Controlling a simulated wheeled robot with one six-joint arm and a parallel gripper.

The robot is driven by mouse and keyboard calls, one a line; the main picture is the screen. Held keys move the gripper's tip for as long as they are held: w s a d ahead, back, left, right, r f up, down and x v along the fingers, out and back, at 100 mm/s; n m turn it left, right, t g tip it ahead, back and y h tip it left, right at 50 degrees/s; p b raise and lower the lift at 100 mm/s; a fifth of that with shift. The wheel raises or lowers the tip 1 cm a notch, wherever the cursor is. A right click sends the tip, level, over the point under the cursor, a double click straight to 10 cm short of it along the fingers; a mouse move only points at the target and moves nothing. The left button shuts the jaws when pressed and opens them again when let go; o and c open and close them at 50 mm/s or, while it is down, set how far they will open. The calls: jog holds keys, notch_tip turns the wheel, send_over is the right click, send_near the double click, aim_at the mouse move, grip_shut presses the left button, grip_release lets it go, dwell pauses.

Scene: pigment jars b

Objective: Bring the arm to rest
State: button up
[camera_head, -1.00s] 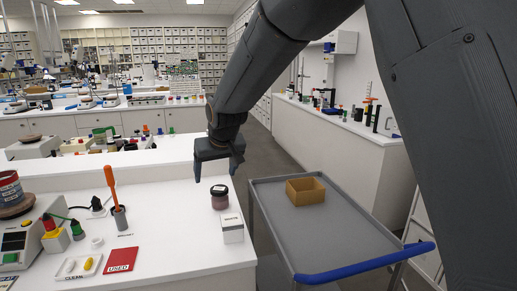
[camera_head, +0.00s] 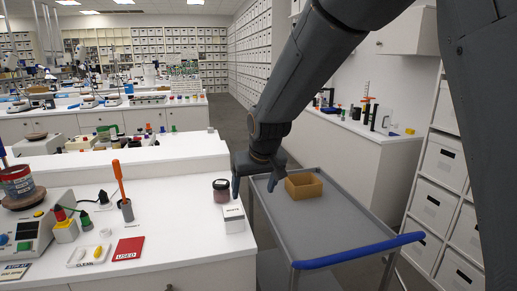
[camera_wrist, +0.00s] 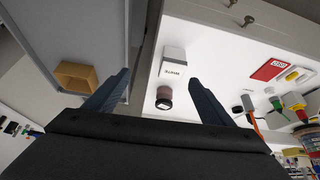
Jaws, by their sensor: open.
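My gripper (camera_head: 258,172) is open and empty. In the head view it hangs at the right edge of the white bench (camera_head: 185,190), close to a dark-lidded jar (camera_head: 221,191) that stands on the bench. In the wrist view my gripper (camera_wrist: 160,95) has its two fingers wide apart, and the jar (camera_wrist: 164,97) shows between them, farther off. I cannot tell from these views how high the fingers are above the bench.
A white labelled box (camera_head: 233,218) stands in front of the jar. A grey cart (camera_head: 330,235) with a blue handle holds an open tan box (camera_head: 303,186). A red card (camera_head: 128,249), an orange-handled tool (camera_head: 119,180) and a device (camera_head: 30,235) are on the bench.

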jog(key=s+d+f+m+g+h, duration=0.15)
jog(key=s+d+f, duration=0.25)
jog(key=s+d, duration=0.65)
jog(key=s+d+f+m+g, duration=0.15)
jog(key=s+d+f, duration=0.25)
jog(key=s+d, duration=0.65)
notch_tip(320, 180, down, 12)
jog(key=s+g+b, duration=0.1)
jog(key=s+b, duration=0.1)
jog(key=b, duration=0.8)
jog(key=shift+r+m+g, duration=0.2)
jog(key=shift+m+g, duration=0.1)
jog(key=shift+m, duration=0.1)
jog(key=shift+a, duration=0.1)
